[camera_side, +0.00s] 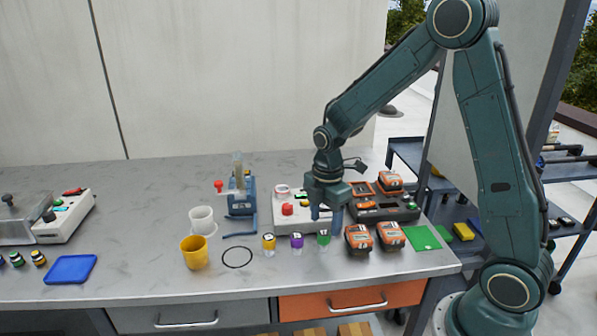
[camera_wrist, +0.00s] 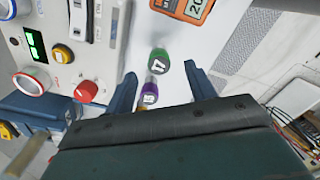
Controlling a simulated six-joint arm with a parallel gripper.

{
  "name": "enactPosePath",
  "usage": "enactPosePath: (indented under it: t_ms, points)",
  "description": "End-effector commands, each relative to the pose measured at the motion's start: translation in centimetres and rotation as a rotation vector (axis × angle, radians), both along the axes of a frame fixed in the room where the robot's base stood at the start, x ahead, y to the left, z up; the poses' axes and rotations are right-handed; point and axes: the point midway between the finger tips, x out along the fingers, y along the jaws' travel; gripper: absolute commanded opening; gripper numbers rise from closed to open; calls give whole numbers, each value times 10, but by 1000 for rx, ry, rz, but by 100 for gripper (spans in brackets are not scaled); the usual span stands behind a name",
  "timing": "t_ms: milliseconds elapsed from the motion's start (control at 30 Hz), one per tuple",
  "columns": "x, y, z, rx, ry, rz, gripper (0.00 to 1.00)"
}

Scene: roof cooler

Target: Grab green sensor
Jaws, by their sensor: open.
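The green sensor (camera_side: 323,239) stands upright on the grey counter, at the right end of a short row of capped sensors. In the wrist view its green cap with a white label (camera_wrist: 158,60) shows ahead of the gap between my fingers. My gripper (camera_side: 327,214) is open, pointing down, above and close to the green sensor in the side view. Its two fingers (camera_wrist: 162,85) are spread wide in the wrist view, with nothing held. How much height separates the fingertips from the sensor is hard to tell.
A purple-capped sensor (camera_side: 297,242) and a yellow-capped one (camera_side: 268,244) stand left of the green. Orange meters (camera_side: 358,238) stand close on its right. A white control box (camera_side: 291,208) is behind. A yellow cup (camera_side: 194,252) and black ring (camera_side: 237,257) lie further left.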

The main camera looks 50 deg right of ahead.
Motion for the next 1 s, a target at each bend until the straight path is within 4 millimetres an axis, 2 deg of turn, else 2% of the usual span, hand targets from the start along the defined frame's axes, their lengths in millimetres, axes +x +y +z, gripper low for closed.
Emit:
enactPosePath:
  t_ms: [233,633,1000]
  points:
    - [0,0,-9,1,3,0,55]
    - [1,1,-48,1,3,0,55]
    - [2,1,-52,0,1,0,55]
